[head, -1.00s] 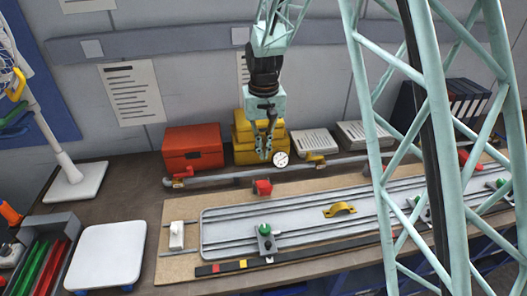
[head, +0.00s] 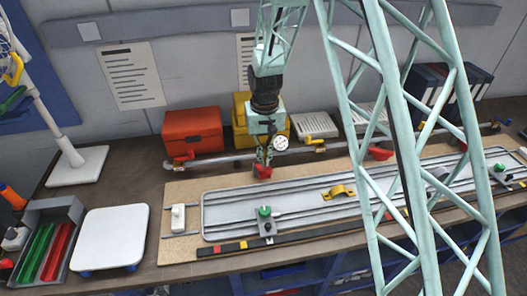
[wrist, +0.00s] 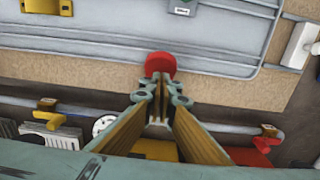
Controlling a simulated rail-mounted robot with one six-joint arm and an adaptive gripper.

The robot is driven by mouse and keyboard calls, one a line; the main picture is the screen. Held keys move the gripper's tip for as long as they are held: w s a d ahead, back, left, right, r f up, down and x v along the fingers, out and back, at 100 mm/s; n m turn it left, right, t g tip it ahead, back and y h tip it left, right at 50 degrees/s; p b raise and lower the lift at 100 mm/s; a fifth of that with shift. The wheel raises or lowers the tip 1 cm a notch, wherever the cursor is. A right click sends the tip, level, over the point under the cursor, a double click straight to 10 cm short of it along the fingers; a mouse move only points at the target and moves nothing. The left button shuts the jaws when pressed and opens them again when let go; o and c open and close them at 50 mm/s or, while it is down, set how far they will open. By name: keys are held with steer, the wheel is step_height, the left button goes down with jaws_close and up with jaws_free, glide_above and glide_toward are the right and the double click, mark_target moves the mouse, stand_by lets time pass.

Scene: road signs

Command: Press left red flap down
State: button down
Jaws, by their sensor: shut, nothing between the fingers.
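The left red flap (head: 263,172) is a small red piece at the back edge of the grey metal fixture plate (head: 225,210). My gripper (head: 263,162) points down with its fingers shut, right at the flap and overlapping it in the head view. In the wrist view, the closed fingertips (wrist: 160,78) lie over the near edge of the rounded red flap (wrist: 160,62). Whether they touch it, and how far the flap is tilted, I cannot tell. A second red flap (head: 380,153) is farther right, partly behind my own lattice structure.
A grey pipe (head: 225,159) with a round gauge (head: 281,143) runs behind the plate. Red (head: 192,130) and yellow boxes (head: 242,138) stand behind it. A green-knobbed clamp (head: 265,220) and a yellow arched handle (head: 338,192) are on the plate.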

steer(key=shift+s+f, duration=0.3)
steer(key=shift+f, duration=0.1)
